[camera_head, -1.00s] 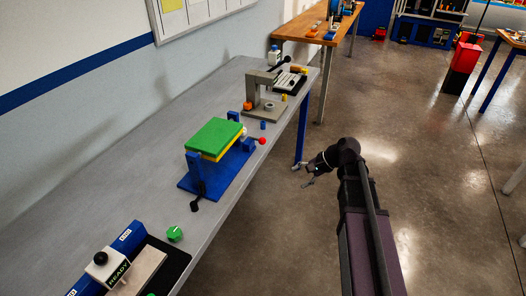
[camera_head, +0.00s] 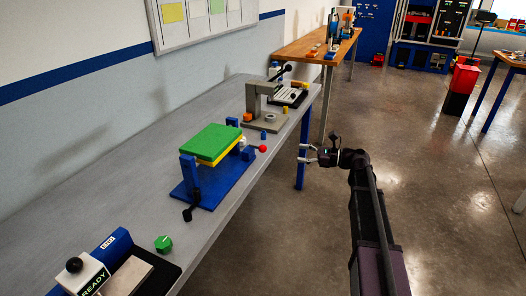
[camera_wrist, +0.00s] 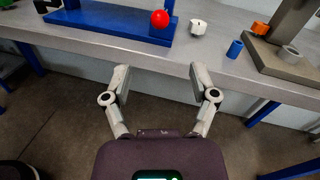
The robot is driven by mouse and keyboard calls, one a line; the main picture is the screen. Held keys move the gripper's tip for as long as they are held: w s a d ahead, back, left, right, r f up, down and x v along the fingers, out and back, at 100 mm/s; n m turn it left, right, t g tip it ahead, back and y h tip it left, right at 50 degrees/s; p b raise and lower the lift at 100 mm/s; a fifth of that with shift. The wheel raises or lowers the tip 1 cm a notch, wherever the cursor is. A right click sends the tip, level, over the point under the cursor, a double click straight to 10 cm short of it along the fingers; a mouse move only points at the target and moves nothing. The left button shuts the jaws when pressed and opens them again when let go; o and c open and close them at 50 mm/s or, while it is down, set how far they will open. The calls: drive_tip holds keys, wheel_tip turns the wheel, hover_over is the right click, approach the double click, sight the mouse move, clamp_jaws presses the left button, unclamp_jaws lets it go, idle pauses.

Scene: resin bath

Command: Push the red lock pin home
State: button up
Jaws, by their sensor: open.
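The red lock pin shows as a round red knob (camera_head: 262,149) at the right side of a blue fixture (camera_head: 222,187). The fixture carries a green-topped yellow plate (camera_head: 212,142). In the wrist view the red knob (camera_wrist: 160,18) sits at the top centre, by the edge of the blue base; its shaft is hidden. My gripper (camera_head: 303,153) is off the table's front edge, to the right of the knob and pointing at it. In the wrist view my gripper (camera_wrist: 160,75) is open and empty, with clear space between its fingertips and the knob.
A grey stand (camera_head: 256,105) and a small blue cylinder (camera_head: 263,135) are behind the fixture. A white cylinder (camera_wrist: 198,27) is right of the knob in the wrist view. A green knob (camera_head: 163,243) and a READY box (camera_head: 84,275) are nearer. The floor (camera_head: 310,240) beside the table is open.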

sight(263, 148)
drive_tip(key=shift+a, duration=0.1)
drive_tip(key=a, duration=0.4)
drive_tip(key=w+a, duration=0.1)
drive_tip(key=a, duration=0.4)
drive_tip(key=w+a, duration=0.1)
drive_tip(key=a, duration=0.3)
drive_tip(key=shift+a, duration=0.25)
